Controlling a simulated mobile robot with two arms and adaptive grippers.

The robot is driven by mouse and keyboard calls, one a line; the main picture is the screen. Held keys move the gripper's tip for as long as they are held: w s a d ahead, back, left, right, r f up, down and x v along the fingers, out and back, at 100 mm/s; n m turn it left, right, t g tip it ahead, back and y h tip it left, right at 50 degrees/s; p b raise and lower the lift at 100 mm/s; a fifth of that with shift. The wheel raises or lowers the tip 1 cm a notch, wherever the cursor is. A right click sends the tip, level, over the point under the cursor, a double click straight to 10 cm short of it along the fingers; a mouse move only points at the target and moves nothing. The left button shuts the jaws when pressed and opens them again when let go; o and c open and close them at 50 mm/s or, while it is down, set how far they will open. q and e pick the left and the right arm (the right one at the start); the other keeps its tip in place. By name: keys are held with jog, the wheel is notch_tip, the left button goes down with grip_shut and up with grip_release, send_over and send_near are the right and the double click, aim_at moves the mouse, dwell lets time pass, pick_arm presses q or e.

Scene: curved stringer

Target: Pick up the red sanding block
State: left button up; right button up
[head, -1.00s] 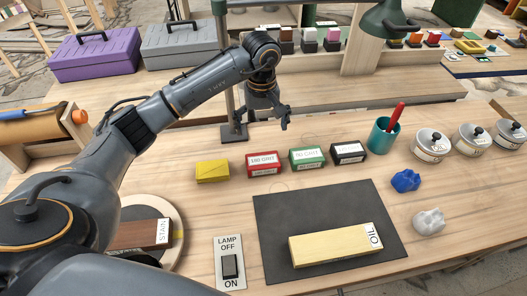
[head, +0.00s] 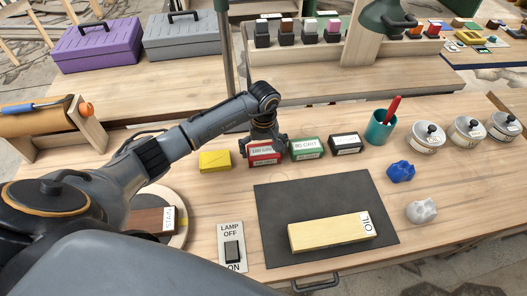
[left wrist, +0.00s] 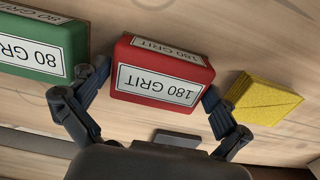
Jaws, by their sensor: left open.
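The red sanding block (head: 264,158), labelled 180 GRIT, stands on the bench between a yellow block (head: 215,160) and a green block (head: 307,149). My left gripper (head: 265,146) is lowered over it and hides part of its top in the head view. In the left wrist view the red block (left wrist: 161,72) sits between the two open fingers of the left gripper (left wrist: 152,97). One finger lies close to the green 80 GRIT block (left wrist: 42,42), the other close to the yellow block (left wrist: 264,98). Contact with the red block cannot be told. My right gripper is out of view.
A black block (head: 346,143) and a teal cup (head: 381,128) stand to the right. A dark mat (head: 275,215) with a pale wooden piece (head: 330,233) lies in front. A lamp switch (head: 232,250) is at the front.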

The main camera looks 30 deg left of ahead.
aim_at(263, 152)
pick_arm(q)
jog(key=c, duration=0.9)
jog(key=shift+w+r+b, duration=0.1)
jog(key=shift+r+b, duration=0.35)
jog(key=shift+r, duration=0.05)
jog(key=r, duration=0.1)
jog(key=r+b, duration=0.1)
jog(key=r, duration=0.1)
jog(key=shift+s, duration=0.35)
jog(key=s+d+r+b, duration=0.1)
jog(key=s+r, duration=0.2)
jog(key=s, duration=0.1)
jog(key=s+d+r+b, duration=0.1)
jog(key=s+r, duration=0.2)
jog(key=s, duration=0.1)
jog(key=s+d+r+b, duration=0.1)
jog(key=s+r, duration=0.2)
jog(key=s, duration=0.2)
jog(key=shift+d, duration=0.3)
